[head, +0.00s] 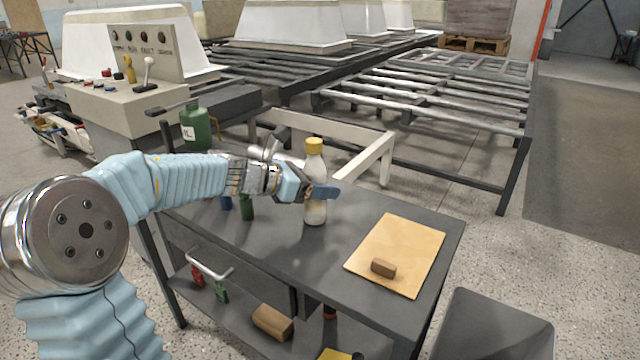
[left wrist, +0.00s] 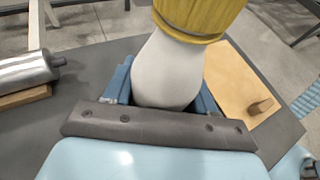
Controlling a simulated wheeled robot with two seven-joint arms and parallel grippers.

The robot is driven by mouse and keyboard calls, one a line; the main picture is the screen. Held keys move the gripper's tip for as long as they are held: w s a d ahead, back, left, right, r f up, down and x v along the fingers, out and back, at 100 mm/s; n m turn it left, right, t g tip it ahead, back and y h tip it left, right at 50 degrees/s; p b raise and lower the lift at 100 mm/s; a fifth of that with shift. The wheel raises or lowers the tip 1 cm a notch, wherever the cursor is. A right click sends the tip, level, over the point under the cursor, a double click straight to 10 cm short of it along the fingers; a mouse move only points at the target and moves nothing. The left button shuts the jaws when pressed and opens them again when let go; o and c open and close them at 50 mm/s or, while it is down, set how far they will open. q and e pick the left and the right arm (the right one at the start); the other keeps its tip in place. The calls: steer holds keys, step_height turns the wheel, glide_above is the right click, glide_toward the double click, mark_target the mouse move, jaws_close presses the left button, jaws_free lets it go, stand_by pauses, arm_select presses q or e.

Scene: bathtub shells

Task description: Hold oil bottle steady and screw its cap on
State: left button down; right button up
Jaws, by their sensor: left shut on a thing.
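The oil bottle (head: 315,168) is pale and stands upright on the dark bench top. A yellow cap (head: 314,146) sits on top of its neck; whether it is screwed tight cannot be told. My left gripper (head: 322,192) comes in from the left and is shut around the bottle's middle, with a blue finger showing in front. In the left wrist view the white bottle (left wrist: 165,72) lies between the blue fingers (left wrist: 165,90), with the yellow cap (left wrist: 200,18) above. My right gripper is not seen in the head view.
A tan board (head: 405,250) with a small brown block (head: 383,268) lies right of the bottle. A green canister (head: 195,125) and a green bottle (head: 246,207) stand to the left. A metal cylinder (left wrist: 25,70) lies behind. Bare bench top lies in front of the bottle.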

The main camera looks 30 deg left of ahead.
arm_select(q)
steer(key=shift+f, duration=0.1)
steer(key=shift+c, duration=1.8)
jaws_free()
steer(key=shift+r, duration=0.2)
steer(key=b+v, duration=0.1)
steer(key=v, duration=1.1)
steer(key=shift+s, duration=0.1)
